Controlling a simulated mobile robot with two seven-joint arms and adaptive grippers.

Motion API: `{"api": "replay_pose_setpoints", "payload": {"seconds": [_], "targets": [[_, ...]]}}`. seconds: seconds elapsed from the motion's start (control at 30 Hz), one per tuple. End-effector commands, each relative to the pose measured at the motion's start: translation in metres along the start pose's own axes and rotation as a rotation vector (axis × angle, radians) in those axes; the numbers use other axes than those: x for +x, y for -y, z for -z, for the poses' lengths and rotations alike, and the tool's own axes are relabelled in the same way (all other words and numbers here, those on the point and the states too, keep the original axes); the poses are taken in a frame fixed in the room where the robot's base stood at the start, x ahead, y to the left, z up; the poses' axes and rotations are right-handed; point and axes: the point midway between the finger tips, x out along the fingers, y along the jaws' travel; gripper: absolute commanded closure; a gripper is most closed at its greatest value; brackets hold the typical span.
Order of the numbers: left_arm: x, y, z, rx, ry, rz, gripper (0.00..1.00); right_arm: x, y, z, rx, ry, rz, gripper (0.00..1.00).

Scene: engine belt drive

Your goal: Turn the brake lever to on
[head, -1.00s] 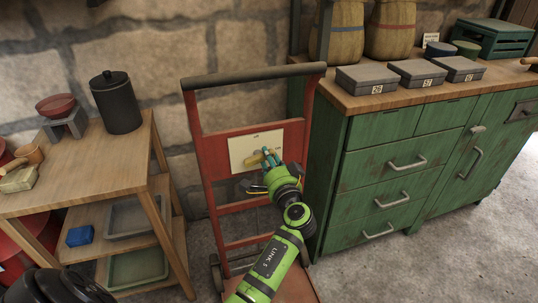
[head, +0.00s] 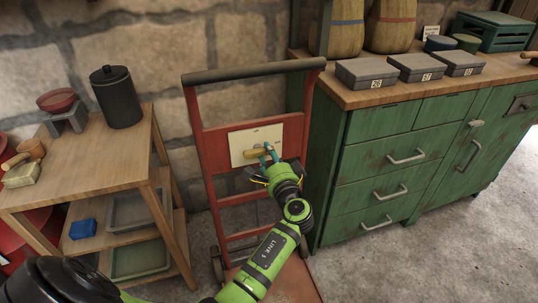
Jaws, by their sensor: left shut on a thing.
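The brake lever (head: 257,153) is a yellow bar on a cream plate (head: 243,136) fixed to the red hand truck (head: 213,151). It lies nearly level, with its right end a little higher. My left gripper (head: 268,153), on the green arm, is at the lever's right part and is shut on it. The fingers hide part of the lever and some of the plate's markings, which are too small to read. My right gripper is not in view.
A wooden shelf table (head: 85,165) with a black canister (head: 117,97) stands at left. A green cabinet (head: 390,160) with grey boxes (head: 366,73) on top stands close at right. A stone wall is behind the hand truck. Floor is clear at lower right.

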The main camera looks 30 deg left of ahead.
Motion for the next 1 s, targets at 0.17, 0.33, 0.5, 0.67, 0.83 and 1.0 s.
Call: {"api": "replay_pose_setpoints", "payload": {"seconds": [0.17, 0.33, 0.5, 0.67, 0.83, 1.0], "targets": [[0.001, 0.000, -0.002, 0.011, 0.005, 0.002, 0.46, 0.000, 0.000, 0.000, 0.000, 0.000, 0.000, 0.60], [0.001, 0.000, -0.001, 0.006, 0.003, 0.001, 0.46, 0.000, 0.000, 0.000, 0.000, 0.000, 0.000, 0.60], [-0.001, 0.000, -0.001, 0.004, 0.001, 0.001, 0.46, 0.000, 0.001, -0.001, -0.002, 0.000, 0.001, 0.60], [-0.015, -0.002, 0.000, 0.004, -0.001, -0.001, 0.46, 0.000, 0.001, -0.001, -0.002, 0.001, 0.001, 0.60], [-0.050, -0.002, -0.001, 0.003, 0.000, -0.003, 0.46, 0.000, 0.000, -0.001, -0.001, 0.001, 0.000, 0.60], [-0.085, -0.001, -0.001, 0.004, 0.001, -0.002, 0.46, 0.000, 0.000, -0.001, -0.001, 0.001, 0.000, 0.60]]}}
